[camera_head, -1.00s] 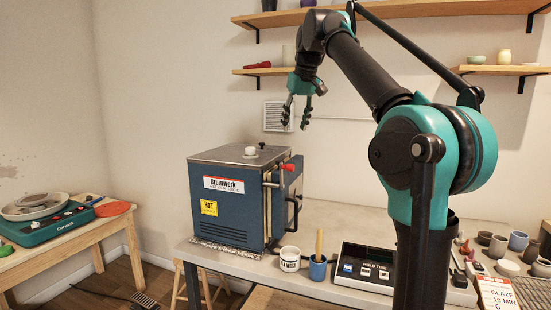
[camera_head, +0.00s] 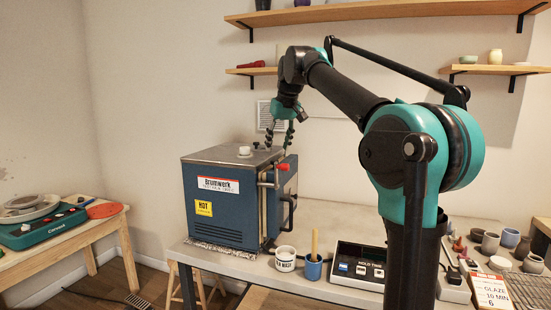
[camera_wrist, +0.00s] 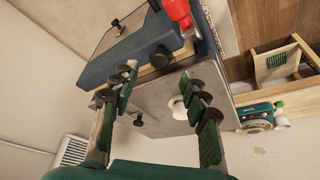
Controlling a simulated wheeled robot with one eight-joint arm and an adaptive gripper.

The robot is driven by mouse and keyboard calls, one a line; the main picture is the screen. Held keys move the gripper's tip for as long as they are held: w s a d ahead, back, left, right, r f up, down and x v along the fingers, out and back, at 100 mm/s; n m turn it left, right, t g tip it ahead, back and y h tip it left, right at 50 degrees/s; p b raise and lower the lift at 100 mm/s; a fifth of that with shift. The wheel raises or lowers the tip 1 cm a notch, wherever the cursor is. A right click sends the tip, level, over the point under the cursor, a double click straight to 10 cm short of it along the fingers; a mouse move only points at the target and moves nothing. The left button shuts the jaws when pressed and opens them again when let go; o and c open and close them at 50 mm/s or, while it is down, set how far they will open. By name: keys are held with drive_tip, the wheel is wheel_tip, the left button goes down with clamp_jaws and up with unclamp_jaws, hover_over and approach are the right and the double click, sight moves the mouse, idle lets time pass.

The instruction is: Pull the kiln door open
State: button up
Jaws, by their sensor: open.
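The blue kiln (camera_head: 222,205) stands on the table with a grey metal top and a white knob (camera_head: 244,150) on it. Its door (camera_head: 286,190) is on the right side, seen edge-on, with a black handle (camera_head: 289,212). A red-tipped latch (camera_head: 283,167) crosses the door's front edge. My gripper (camera_head: 279,138) is open and empty, pointing down behind and above the kiln top. In the wrist view, the gripper (camera_wrist: 160,82) spans the kiln top (camera_wrist: 150,112), with the red latch tip (camera_wrist: 177,10) beyond the fingers and the blue door panel (camera_wrist: 110,48) at upper left.
A shelf (camera_head: 260,71) hangs behind the gripper. A pottery wheel (camera_head: 40,222) sits on a separate table at left.

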drive_tip(key=x, duration=0.5)
drive_tip(key=shift+w+f, duration=0.1)
drive_tip(key=shift+f, duration=0.25)
clamp_jaws()
